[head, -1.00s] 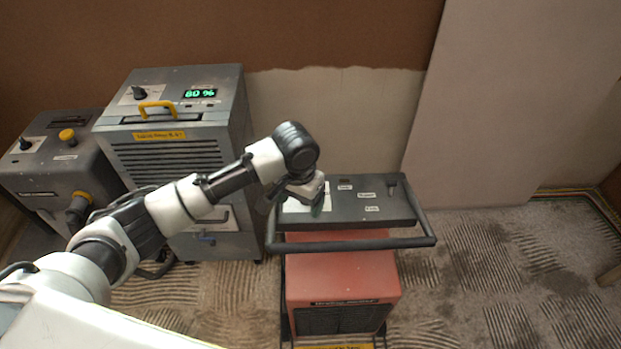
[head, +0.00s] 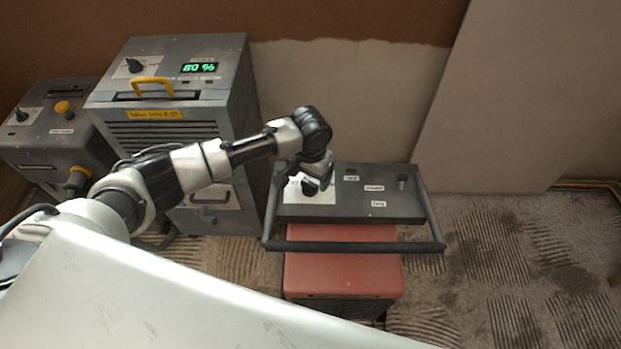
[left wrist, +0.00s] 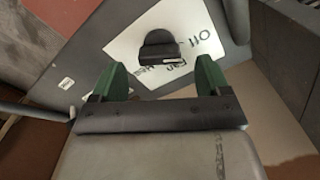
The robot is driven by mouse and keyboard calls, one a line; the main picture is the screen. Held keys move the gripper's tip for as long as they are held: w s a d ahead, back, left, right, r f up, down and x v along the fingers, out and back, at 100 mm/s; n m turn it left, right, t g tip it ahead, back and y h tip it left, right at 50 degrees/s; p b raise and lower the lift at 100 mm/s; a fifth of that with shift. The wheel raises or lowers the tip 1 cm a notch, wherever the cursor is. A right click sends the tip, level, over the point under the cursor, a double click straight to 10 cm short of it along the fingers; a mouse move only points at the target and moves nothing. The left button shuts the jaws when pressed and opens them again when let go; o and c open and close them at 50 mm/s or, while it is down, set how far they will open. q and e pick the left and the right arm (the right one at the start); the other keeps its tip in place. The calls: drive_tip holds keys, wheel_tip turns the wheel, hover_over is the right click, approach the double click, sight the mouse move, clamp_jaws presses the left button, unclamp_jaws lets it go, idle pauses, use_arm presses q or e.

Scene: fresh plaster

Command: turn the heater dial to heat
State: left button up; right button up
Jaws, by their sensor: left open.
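The heater has a red body (head: 343,274) and a dark top panel (head: 350,207). Its black dial (head: 310,187) sits on a white plate at the panel's left end. In the left wrist view the dial (left wrist: 159,47) stands on the white plate (left wrist: 195,20), where "Off" and "Fan" can be read; other lettering is partly hidden. My left gripper (head: 321,178) is over the plate close to the dial. Its green fingers (left wrist: 156,80) are open and empty, with the dial ahead of the gap between them, apparently apart from it. My right gripper is out of view.
A dark handle bar (head: 350,246) runs around the heater's front. A grey unit (head: 225,130) with an 80 % display stands left of it, and a smaller grey machine (head: 40,150) stands further left. Carpet at the right (head: 520,260) is clear.

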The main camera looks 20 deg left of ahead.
use_arm(q)
drive_tip(key=shift+f, duration=1.15)
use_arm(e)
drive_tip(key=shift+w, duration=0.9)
use_arm(q)
drive_tip(key=c, duration=0.9)
drive_tip(key=shift+c, duration=0.2)
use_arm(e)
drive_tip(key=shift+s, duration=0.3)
use_arm(q)
drive_tip(key=shift+r, duration=0.1)
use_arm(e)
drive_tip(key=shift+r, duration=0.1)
